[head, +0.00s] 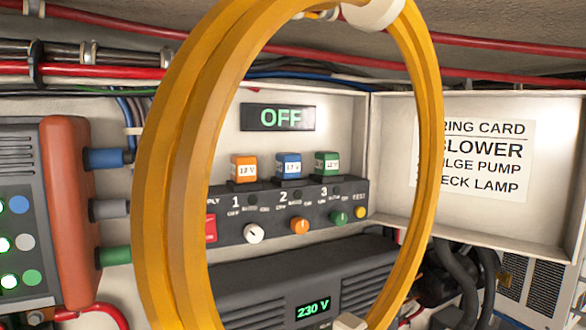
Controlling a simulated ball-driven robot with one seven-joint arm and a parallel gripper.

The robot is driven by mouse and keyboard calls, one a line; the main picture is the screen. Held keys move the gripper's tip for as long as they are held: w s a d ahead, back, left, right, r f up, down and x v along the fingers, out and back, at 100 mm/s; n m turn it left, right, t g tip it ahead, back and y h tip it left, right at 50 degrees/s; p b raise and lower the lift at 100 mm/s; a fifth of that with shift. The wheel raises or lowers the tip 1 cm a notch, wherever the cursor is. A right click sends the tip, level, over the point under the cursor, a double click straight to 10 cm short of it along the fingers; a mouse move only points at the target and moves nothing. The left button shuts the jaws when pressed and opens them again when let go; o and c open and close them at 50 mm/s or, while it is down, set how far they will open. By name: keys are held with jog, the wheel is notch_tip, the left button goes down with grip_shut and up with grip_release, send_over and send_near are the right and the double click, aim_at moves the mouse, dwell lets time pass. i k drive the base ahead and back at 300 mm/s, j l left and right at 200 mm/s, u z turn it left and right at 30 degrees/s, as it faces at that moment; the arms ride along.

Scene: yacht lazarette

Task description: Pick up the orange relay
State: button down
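The orange relay (244,168) is a small upright block with a white "12 V" label. It sits in the leftmost socket on top of a dark control panel (275,228), above the number 1. A blue relay (289,165) and a green relay (326,164) sit to its right in the same row. A large yellow ring (176,190) stands upright in the foreground, and the relays show through its opening. I cannot make out my gripper or its fingers in this view.
An "OFF" display (278,117) is on the wall above the relays. A dark "230 V" unit (300,285) lies below the panel. An open white lid (480,225) with a wiring card (478,158) is at right. An orange-and-grey box (70,215) with plugs is at left.

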aim_at(244, 167)
jog(key=i+l+u, duration=0.1)
jog(key=l+u, duration=0.3)
jog(key=l, duration=0.3)
jog(key=l+u, duration=0.35)
jog(key=l, duration=0.3)
